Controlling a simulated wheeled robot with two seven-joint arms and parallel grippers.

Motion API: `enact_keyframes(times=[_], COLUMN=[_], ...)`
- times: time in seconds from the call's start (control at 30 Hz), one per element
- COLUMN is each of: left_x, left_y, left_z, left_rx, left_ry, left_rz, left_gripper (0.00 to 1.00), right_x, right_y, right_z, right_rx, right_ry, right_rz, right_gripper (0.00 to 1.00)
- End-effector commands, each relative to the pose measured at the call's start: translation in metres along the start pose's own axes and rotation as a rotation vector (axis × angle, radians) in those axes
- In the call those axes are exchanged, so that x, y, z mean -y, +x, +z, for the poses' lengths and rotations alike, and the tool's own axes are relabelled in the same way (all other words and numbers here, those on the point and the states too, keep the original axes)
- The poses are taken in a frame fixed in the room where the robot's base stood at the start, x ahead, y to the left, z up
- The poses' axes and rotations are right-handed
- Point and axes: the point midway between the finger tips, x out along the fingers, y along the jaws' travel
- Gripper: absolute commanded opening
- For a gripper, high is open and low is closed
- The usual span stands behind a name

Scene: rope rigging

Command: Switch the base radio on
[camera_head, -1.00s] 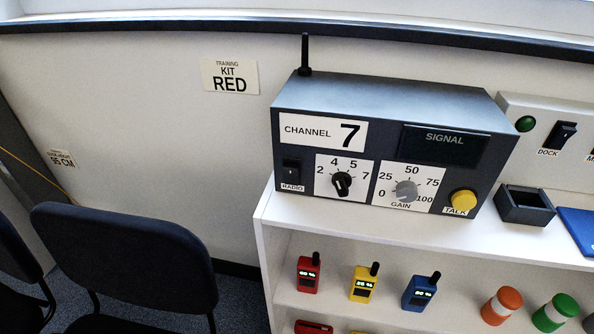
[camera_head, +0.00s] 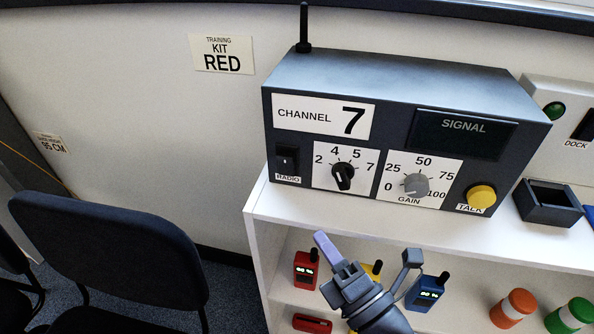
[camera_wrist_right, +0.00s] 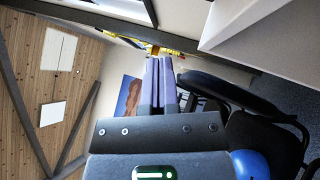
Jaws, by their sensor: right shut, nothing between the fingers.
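The base radio (camera_head: 390,130) is a dark grey box on the white shelf top. Its black rocker switch (camera_head: 287,158), labelled RADIO, is at the left of the front face. The SIGNAL display (camera_head: 462,138) is dark. My right gripper (camera_head: 322,240) is in front of the shelf, below the radio's front face and apart from it, a little right of and below the switch. Its fingers are shut and empty, also in the right wrist view (camera_wrist_right: 158,62). The radio does not show in the wrist view. My left gripper is not in view.
The channel knob (camera_head: 342,176), gain knob (camera_head: 415,185) and yellow TALK button (camera_head: 481,196) sit right of the switch. An open dark box (camera_head: 549,214) stands right of the radio. Handheld radios (camera_head: 305,270) stand on the shelf below. A chair (camera_head: 110,245) is at left.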

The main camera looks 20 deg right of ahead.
Motion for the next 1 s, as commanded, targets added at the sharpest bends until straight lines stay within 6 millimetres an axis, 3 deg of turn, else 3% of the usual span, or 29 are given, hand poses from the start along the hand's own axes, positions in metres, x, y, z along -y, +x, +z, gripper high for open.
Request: enact_keyframes(times=[0.47, 0.5, 0.7, 1.0], left_x=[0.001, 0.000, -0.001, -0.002], left_y=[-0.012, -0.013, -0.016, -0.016], left_z=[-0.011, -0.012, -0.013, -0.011], left_rx=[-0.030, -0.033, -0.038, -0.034], left_ry=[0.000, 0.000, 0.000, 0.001], left_rz=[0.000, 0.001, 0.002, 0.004], left_gripper=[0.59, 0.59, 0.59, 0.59], right_x=[-0.002, -0.002, -0.001, 0.000], right_y=[0.099, 0.103, 0.120, 0.123], right_z=[0.001, 0.008, 0.025, 0.029], right_rx=[0.001, -0.001, 0.000, 0.001], right_ry=[0.000, -0.003, -0.001, 0.002], right_rz=[0.004, 0.003, 0.000, -0.001], right_gripper=[0.00, 0.00, 0.00, 0.00])
